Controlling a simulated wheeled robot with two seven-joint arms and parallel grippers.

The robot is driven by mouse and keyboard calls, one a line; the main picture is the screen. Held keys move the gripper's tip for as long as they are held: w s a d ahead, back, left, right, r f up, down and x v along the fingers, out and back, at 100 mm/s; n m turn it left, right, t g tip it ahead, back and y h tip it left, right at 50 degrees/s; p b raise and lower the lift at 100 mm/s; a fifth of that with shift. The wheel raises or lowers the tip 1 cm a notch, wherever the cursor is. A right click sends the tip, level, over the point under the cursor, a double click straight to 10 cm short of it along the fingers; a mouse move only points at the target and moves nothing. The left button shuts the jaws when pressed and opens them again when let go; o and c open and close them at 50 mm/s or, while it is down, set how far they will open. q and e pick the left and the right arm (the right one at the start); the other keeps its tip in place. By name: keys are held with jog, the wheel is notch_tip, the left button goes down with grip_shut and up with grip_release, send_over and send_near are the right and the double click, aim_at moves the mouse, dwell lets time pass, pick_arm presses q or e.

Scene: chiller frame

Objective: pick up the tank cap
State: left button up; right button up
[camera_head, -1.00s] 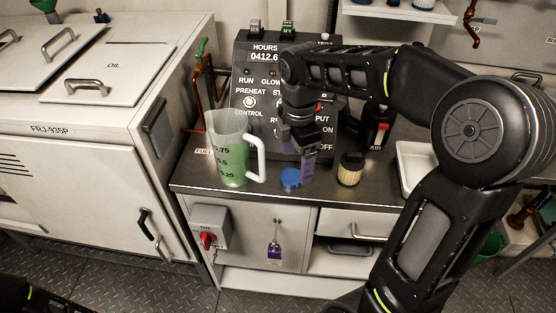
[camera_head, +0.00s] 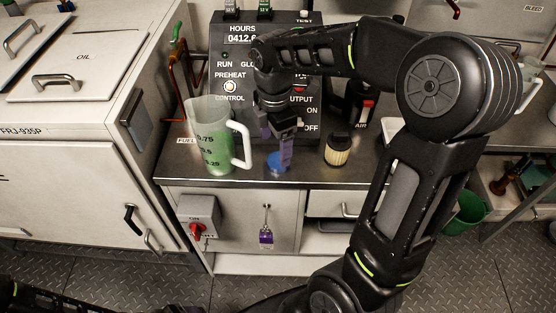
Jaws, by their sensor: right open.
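The blue tank cap (camera_head: 273,163) lies on the metal counter, right of the measuring jug and in front of the control box. My right gripper (camera_head: 283,162) points down at the cap, with its jaws open. A purple-tinted finger covers the right part of the cap in this view. I cannot tell whether the finger touches the cap. My left gripper is not in view.
A clear jug (camera_head: 209,140) with green liquid stands close left of the cap. A cream and black filter (camera_head: 337,150) stands to its right. The control box (camera_head: 235,75) rises behind. The counter's front edge (camera_head: 250,184) is close.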

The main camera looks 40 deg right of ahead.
aim_at(277, 160)
jog(key=shift+s+d+f+p, duration=0.1)
jog(key=shift+f+p, duration=0.15)
jog(key=shift+f, duration=1.05)
jog(key=shift+d+f+p, duration=0.1)
jog(key=shift+f+p, duration=0.1)
jog(key=shift+f, duration=1.1)
jog(key=c, duration=1.4)
notch_tip(277, 160, up, 10)
jog(key=shift+b, duration=0.35)
jog(key=shift+a, duration=0.1)
